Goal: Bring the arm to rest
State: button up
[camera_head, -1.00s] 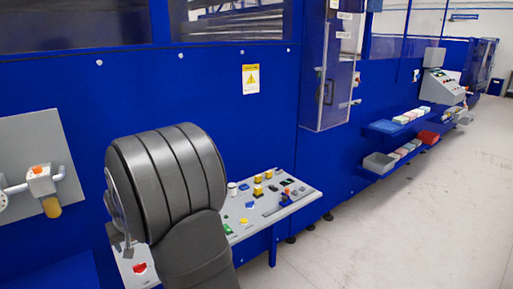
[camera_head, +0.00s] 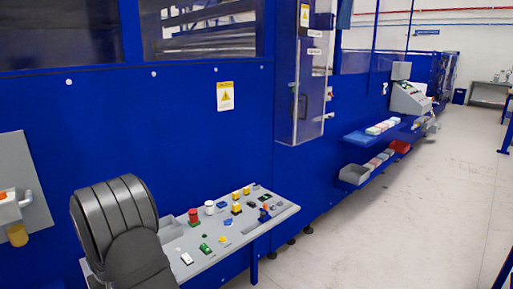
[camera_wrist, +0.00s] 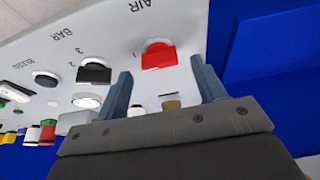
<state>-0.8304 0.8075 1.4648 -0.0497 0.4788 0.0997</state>
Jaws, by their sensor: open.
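My gripper (camera_wrist: 165,82) shows in the wrist view with its two grey fingers apart and nothing held between them. A red switch (camera_wrist: 158,54) under the label "AIR" appears between and beyond the fingertips. A black switch (camera_wrist: 94,71) marked "BAR" is left of it. Both are on the light grey control panel (camera_wrist: 115,28). I cannot tell whether the fingers touch the panel. In the head view, my dark grey arm stands at the lower left, before the near end of the control panel (camera_head: 262,228). It hides that end and the gripper.
A blue machine wall (camera_head: 120,125) runs behind the panel. A transparent cabinet (camera_head: 302,95) juts out above the panel's far end. Blue shelves (camera_head: 372,138) with bins (camera_head: 354,174) stand farther along. The grey floor (camera_head: 420,220) to the right is open.

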jog(key=shift+x, duration=1)
jog(key=shift+r, duration=0.1)
jog(key=v, duration=1.7)
jog(key=x, duration=1.7)
jog(key=shift+w, duration=0.1)
jog(key=shift+n, duration=0.5)
jog(key=d+v, duration=0.1)
jog(key=v, duration=1.6)
jog(key=shift+w+a+f+m+g, duration=0.15)
jog(key=shift+w+a+f+m, duration=0.2)
jog(key=shift+f, duration=0.2)
jog(key=shift+w+a+f+m+g, duration=0.25)
jog(key=shift+a+f+m, duration=0.15)
jog(key=shift+f, duration=0.15)
jog(key=shift+w+a+f+m+g, duration=0.1)
jog(key=shift+w+a+f+m, duration=0.25)
jog(key=shift+f, duration=0.2)
jog(key=shift+s+d, duration=0.1)
